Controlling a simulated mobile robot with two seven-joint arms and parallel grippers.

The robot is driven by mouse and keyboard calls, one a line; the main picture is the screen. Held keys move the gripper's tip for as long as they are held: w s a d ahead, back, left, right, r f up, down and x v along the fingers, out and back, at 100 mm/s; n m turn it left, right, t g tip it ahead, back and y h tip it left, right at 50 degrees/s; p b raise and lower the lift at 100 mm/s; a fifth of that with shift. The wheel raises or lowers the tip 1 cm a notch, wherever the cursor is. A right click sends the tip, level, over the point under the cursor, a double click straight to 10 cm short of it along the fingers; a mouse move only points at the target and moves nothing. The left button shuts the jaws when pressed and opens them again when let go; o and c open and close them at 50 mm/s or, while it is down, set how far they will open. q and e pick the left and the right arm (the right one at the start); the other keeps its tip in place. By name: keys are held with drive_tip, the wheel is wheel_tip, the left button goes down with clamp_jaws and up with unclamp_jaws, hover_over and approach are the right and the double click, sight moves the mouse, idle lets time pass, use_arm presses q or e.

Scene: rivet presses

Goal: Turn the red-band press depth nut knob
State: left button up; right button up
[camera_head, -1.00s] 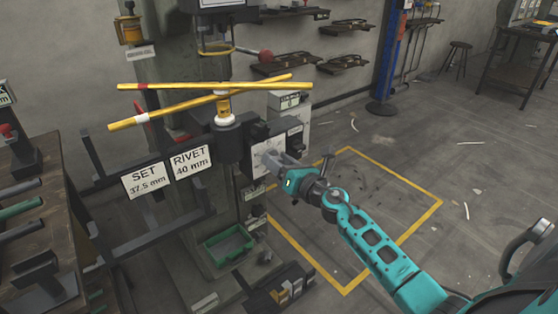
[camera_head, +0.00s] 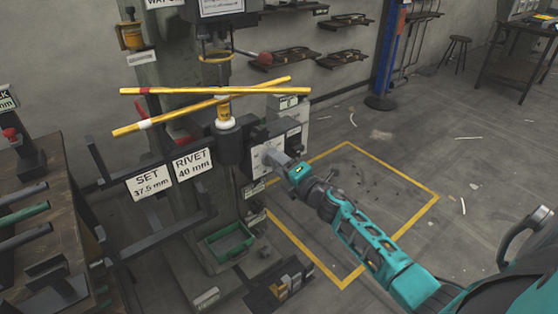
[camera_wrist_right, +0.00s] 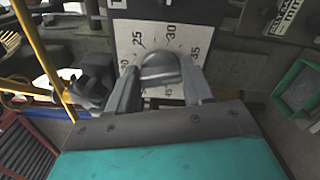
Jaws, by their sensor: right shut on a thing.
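The depth nut knob (camera_wrist_right: 160,70) is a grey rounded grip in front of a white dial plate (camera_wrist_right: 190,38) marked with numbers such as 25, 30 and 35. My right gripper (camera_wrist_right: 158,88) is shut on the knob, one finger on each side, in the right wrist view. In the head view my right gripper (camera_head: 277,160) reaches the dial plate on the press's right side and hides the knob there. A yellow bar with a red band (camera_head: 215,91) crosses a yellow bar with a white band (camera_head: 185,116) on the press. My left gripper is not in view.
Signs reading SET 37.5 mm (camera_head: 149,181) and RIVET 40 mm (camera_head: 191,160) hang on the press's left. A green tray (camera_head: 208,250) sits low at its base. Dark bars stick out at left beside a workbench. The yellow-outlined floor at right is largely clear.

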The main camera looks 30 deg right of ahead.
drive_tip(key=shift+m+p, duration=0.3)
drive_tip(key=shift+m, duration=0.9)
drive_tip(key=o, duration=1)
drive_tip(key=shift+o, duration=0.2)
drive_tip(key=s+d+p, duration=0.1)
drive_tip(key=s, duration=1.2)
